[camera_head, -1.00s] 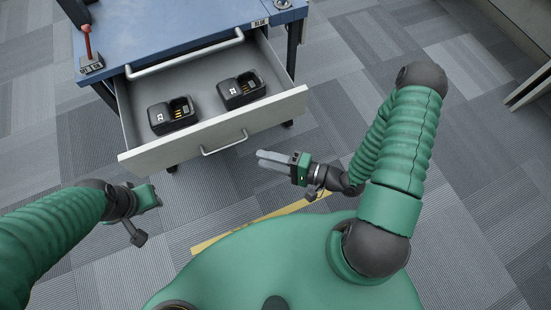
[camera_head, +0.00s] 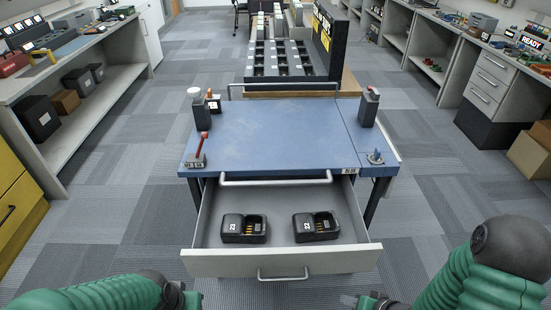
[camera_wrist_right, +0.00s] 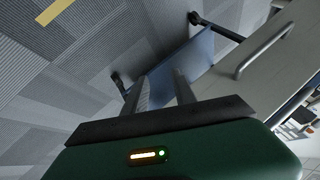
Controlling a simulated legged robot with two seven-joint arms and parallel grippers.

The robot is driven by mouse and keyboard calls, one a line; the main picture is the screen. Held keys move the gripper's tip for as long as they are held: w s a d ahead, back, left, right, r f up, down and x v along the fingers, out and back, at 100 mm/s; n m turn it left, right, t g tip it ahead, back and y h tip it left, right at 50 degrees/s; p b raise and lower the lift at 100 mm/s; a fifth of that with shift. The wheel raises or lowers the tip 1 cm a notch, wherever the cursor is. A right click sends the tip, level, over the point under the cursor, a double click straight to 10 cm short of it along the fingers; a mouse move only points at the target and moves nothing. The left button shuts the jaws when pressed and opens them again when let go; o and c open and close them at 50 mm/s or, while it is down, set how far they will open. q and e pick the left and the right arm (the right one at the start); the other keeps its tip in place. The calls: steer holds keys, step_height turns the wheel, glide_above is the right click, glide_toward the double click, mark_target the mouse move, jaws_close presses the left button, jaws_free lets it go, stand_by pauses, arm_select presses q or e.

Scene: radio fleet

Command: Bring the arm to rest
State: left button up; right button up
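My right arm comes in at the bottom right of the head view, and its gripper (camera_head: 352,299) is cut by the lower edge, in front of the open drawer (camera_head: 222,266). In the right wrist view the two fingers of that gripper (camera_wrist_right: 162,90) stand apart with nothing between them. My left gripper (camera_head: 190,298) shows only in part at the bottom edge, left of the drawer front, and its fingers are not clear. Neither gripper touches the drawer as far as I can see.
Two black chargers, the left one (camera_head: 243,229) and the right one (camera_head: 316,226), sit in the drawer under the blue-topped cart (camera_head: 275,135). Benches stand left (camera_head: 98,118) and right (camera_head: 425,56). A black rack (camera_head: 333,62) stands behind. Carpet lies open on both sides.

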steer(key=s+a+r+n+g+h+p, duration=0.1)
steer(key=r+p, duration=0.4)
steer(key=r, duration=0.5)
steer(key=s+a+r+n+g+h+p, duration=0.1)
steer(key=s+r+p, duration=0.1)
steer(key=r+p, duration=0.4)
steer(key=s+a+r+n+g+h+p, duration=0.1)
steer(key=r+p, duration=0.4)
steer(key=r, duration=0.8)
steer(key=shift+s+a+r+g+h, duration=0.3)
steer(key=shift+s+a+r+g, duration=0.15)
steer(key=shift+s, duration=0.4)
